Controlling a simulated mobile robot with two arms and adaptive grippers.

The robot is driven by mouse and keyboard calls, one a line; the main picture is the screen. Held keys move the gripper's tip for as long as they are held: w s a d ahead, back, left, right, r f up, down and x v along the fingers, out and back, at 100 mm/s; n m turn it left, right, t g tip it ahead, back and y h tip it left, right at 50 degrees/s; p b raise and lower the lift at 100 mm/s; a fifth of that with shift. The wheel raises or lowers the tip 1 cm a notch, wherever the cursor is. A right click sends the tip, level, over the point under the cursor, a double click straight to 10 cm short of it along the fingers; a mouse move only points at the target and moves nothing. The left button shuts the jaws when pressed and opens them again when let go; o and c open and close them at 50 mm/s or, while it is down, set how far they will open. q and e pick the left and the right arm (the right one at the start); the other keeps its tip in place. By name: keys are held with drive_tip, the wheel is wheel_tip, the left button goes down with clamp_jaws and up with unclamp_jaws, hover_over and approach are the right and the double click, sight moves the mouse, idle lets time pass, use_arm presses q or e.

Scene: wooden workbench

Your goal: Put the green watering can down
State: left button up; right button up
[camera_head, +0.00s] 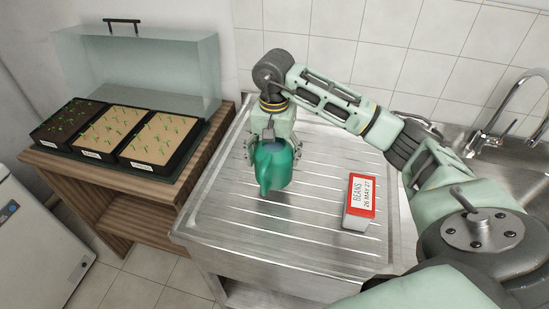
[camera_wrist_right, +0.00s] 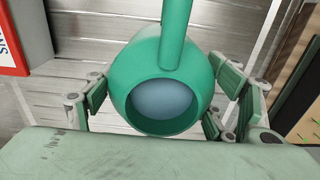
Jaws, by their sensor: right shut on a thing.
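The green watering can (camera_head: 273,167) is at the left part of the ribbed metal drainboard (camera_head: 235,225), under my right gripper (camera_head: 272,150). My right gripper is shut on the can, with fingers on both sides of its body. In the right wrist view the can (camera_wrist_right: 135,85) shows its round opening towards the camera, with a blue-grey surface inside, and a green tube-like part runs up from it. I cannot tell whether its base touches the drainboard or hangs just above it. My left gripper is not in view.
A red and white box labelled BEANS (camera_head: 359,202) lies on the drainboard to the right of the can. A sink with a tap (camera_head: 490,135) is at the far right. Seedling trays (camera_head: 157,163) stand on a wooden bench at left. The drainboard's front is clear.

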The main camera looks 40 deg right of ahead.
drive_tip(key=shift+w+d+f, duration=0.15)
drive_tip(key=shift+w+f, duration=0.15)
drive_tip(key=shift+w, duration=0.3)
wheel_tip(320, 180, down, 4)
drive_tip(key=shift+r+p, duration=0.2)
drive_tip(key=shift+p, duration=0.85)
drive_tip(key=shift+f, duration=0.2)
drive_tip(key=shift+f, duration=0.15)
drive_tip(key=o, duration=2.1)
drive_tip(key=shift+s, duration=0.1)
